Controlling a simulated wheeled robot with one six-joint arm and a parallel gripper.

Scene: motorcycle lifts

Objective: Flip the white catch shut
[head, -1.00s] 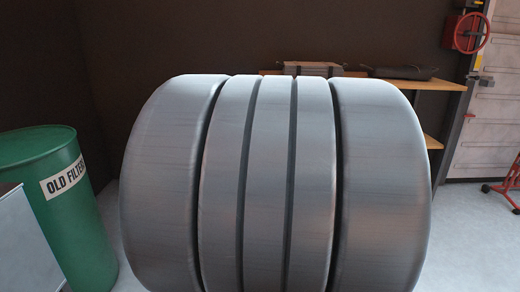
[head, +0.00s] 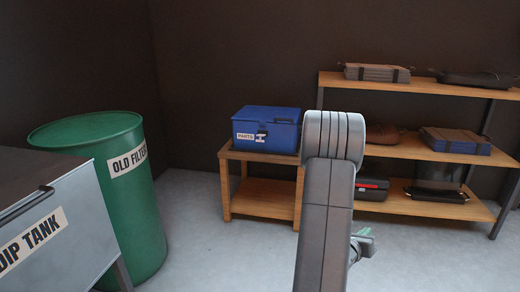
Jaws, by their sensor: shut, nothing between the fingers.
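A blue box (head: 285,133) labelled PARTS stands on a low wooden stand, and its lid looks down. A small white catch (head: 260,138) is on its front, right of the label; it is too small to tell how its lever lies. My grey arm rises in front of the stand's right side and covers part of it. My gripper (head: 364,243) shows only in part, low behind the arm, with a greenish piece at its end. It is shut and empty, well below and to the right of the box, apart from the catch.
A green OLD FILTERS drum (head: 130,210) and a grey DIP TANK (head: 75,235) stand at left. Wooden shelves (head: 430,205) with cases and boxes stand at right. The floor (head: 215,250) between the drum and my arm is clear.

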